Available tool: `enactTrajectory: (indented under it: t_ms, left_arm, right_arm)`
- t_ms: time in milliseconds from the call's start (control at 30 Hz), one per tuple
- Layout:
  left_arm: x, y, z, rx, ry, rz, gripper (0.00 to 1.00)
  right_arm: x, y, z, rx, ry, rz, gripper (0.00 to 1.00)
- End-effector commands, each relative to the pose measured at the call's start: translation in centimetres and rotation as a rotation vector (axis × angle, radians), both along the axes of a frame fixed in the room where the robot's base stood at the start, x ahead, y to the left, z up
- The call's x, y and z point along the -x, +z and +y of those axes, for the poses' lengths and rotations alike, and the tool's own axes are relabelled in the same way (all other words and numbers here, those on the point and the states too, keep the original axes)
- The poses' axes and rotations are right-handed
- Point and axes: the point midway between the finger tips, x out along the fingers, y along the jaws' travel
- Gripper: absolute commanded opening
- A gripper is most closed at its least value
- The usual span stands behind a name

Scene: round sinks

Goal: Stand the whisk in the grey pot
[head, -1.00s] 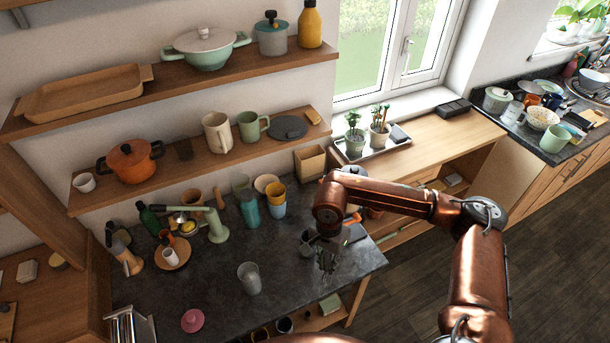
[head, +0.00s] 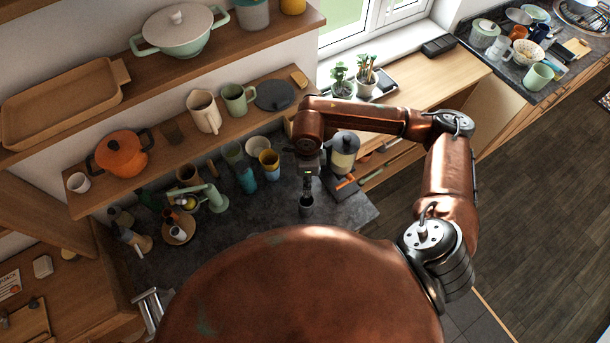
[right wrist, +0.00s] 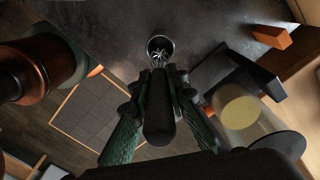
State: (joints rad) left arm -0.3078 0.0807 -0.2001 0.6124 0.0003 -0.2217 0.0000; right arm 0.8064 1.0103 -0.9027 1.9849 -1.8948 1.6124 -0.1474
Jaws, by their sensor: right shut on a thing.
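My right gripper (head: 307,178) is right above the small dark grey pot (head: 306,207) on the dark worktop. In the right wrist view, the gripper (right wrist: 160,88) is shut on the whisk's thick black handle (right wrist: 158,118). The whisk's pale wires (right wrist: 156,56) show within the round mouth of the pot (right wrist: 161,40). How deep the wires reach, I cannot tell. In the head view the whisk is mostly hidden by the gripper. My left gripper is not in view.
A coffee grinder-like jar (head: 343,152) on a dark base stands close right of the gripper. Cups and a teal bottle (head: 246,177) stand to the left. Shelves with crockery hang above. My own body hides the front of the worktop.

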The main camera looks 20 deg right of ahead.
Motion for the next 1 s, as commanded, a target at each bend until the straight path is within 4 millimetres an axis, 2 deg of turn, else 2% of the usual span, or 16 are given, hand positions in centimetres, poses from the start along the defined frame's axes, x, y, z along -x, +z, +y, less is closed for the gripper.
enactTrajectory:
  t_ms: [433, 567, 1000]
  left_arm:
    - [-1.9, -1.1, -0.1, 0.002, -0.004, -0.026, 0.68]
    - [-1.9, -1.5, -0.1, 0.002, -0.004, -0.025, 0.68]
    - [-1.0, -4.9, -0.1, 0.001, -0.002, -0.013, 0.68]
  right_arm:
    - [0.0, -3.3, 0.1, -0.001, 0.004, 0.001, 0.00]
    - [0.0, -4.3, 0.1, 0.000, 0.005, 0.001, 0.00]
    - [-0.1, -7.9, 0.1, 0.000, 0.005, 0.000, 0.00]
